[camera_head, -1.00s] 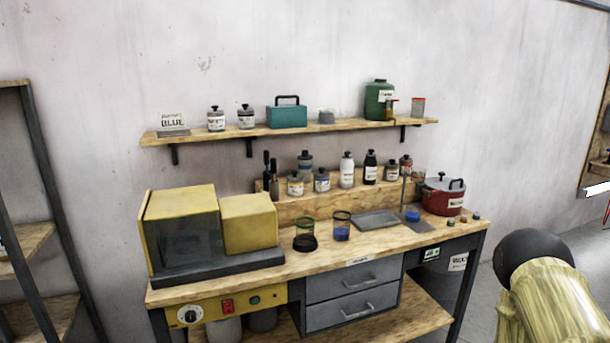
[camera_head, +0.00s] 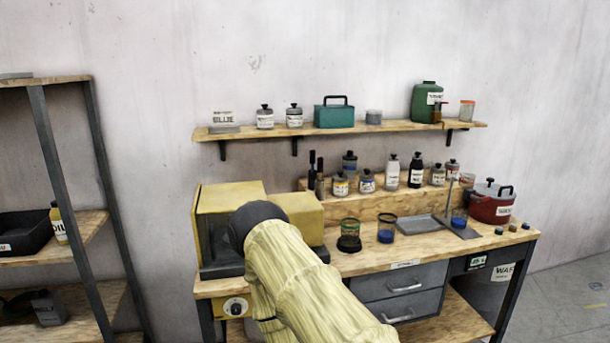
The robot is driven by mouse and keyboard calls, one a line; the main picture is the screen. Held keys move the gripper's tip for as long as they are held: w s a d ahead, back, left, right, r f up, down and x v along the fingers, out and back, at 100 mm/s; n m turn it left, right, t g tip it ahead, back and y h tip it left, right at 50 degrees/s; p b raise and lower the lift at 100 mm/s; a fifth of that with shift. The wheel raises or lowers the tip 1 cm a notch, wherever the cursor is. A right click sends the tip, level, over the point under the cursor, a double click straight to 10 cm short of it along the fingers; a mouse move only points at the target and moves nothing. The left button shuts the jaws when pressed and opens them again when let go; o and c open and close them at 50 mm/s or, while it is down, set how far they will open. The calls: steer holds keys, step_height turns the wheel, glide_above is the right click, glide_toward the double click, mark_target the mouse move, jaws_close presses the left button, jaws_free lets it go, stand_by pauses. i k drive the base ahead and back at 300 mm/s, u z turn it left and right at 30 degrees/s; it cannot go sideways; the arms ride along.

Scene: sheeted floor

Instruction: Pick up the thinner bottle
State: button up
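A green jug (camera_head: 423,103) with a white label stands near the right end of the wall shelf; the label looks like it may read thinner, but it is too small to be sure. A white bottle (camera_head: 391,174) and a black bottle (camera_head: 416,172) with pale labels stand on the raised ledge at the back of the workbench. My yellow-sleeved arm with a dark rounded end reaches up over the left of the bench. My gripper's fingers do not show.
The workbench (camera_head: 375,262) holds a yellow cabinet (camera_head: 228,197), two glass jars, a grey tray (camera_head: 416,224) and a red pot (camera_head: 491,208). The wall shelf (camera_head: 385,127) also bears a teal box (camera_head: 333,116). A rack (camera_head: 62,238) stands at left; open floor shows at right.

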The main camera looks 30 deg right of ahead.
mark_target(391, 170)
steer(key=u, duration=0.9)
steer(key=i, duration=1.05)
steer(key=z, duration=2.3)
